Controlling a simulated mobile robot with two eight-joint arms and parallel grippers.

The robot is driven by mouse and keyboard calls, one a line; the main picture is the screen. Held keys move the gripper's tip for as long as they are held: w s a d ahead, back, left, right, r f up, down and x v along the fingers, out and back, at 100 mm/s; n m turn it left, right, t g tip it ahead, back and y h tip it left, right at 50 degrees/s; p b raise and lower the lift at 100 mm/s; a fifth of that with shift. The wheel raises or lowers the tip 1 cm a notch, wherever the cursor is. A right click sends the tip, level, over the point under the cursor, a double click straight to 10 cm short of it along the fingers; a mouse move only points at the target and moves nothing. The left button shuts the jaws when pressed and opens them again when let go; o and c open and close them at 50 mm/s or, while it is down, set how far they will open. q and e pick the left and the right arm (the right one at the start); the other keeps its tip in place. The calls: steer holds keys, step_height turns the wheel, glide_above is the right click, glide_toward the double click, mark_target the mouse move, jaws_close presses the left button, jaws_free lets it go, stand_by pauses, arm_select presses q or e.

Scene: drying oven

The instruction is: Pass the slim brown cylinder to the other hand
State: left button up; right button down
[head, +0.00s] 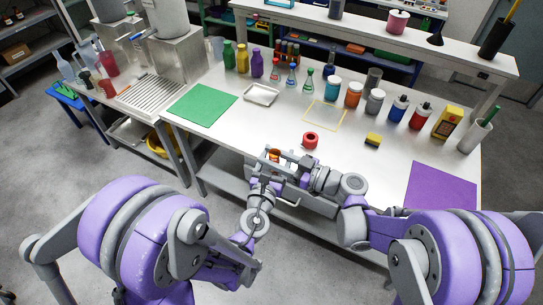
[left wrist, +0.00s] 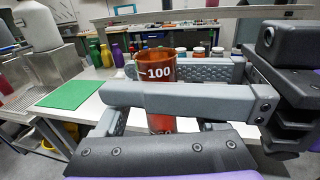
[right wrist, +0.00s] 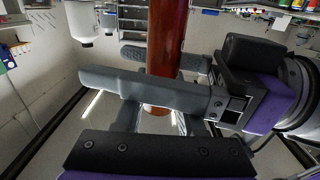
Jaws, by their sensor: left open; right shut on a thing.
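The slim brown cylinder (left wrist: 158,72) is a see-through amber tube marked 100. In the left wrist view it stands between the two fingers of my left gripper (left wrist: 160,88), which is open around it; the near finger covers part of it. In the right wrist view the cylinder (right wrist: 167,35) runs up between the fingers of my right gripper (right wrist: 155,75), which is shut on it. In the head view the left gripper (head: 266,166) and right gripper (head: 288,168) meet in front of the bench edge, and the cylinder is mostly hidden there.
The front middle of the bench is fairly clear.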

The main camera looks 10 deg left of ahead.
arm_select(q)
steer(key=s+f+n+g, duration=0.6)
steer(key=s+n, duration=0.4)
steer(key=n, duration=0.5)
steer(key=s+a+r+n+g+y, duration=0.1)
steer(key=s+a+r+n+g, duration=0.2)
steer(key=s+a+n, duration=0.6)
steer(key=shift+s+a+n+g+y, duration=0.3)
steer(key=shift+n+g, duration=0.9)
steer(key=shift+n, duration=5.3)
steer(key=shift+w+a, duration=0.1)
steer(key=shift+w, duration=0.05)
